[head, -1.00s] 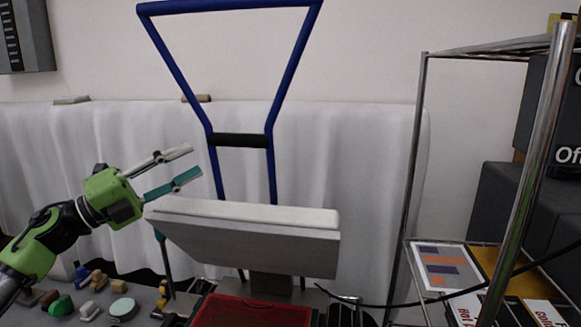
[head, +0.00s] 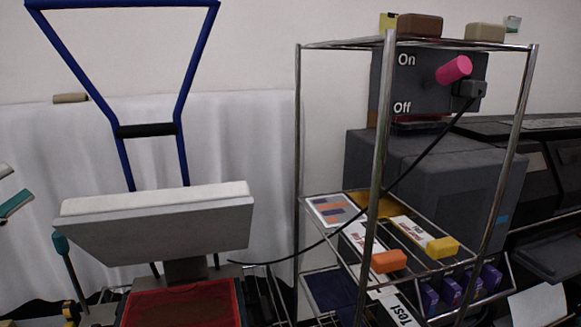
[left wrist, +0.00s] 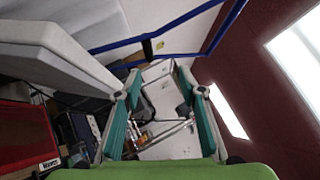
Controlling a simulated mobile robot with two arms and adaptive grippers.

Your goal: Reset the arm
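My left gripper (head: 12,190) shows only by its fingertips at the left edge of the head view. In the left wrist view its two teal-padded fingers (left wrist: 160,115) stand apart with nothing between them. The blue handle frame (head: 185,95) with a black grip rises behind the white-topped tilted platen (head: 150,225) of the press. A red tray (head: 180,305) lies below the platen. The platen and blue frame also show in the left wrist view, at the upper left. My right gripper is not in view.
A chrome wire rack (head: 378,150) stands right of the press with signs and small blocks on its shelves. A grey box marked On and Off (head: 420,70) with a pink knob stands behind it. A black cable (head: 330,238) runs from the box toward the press.

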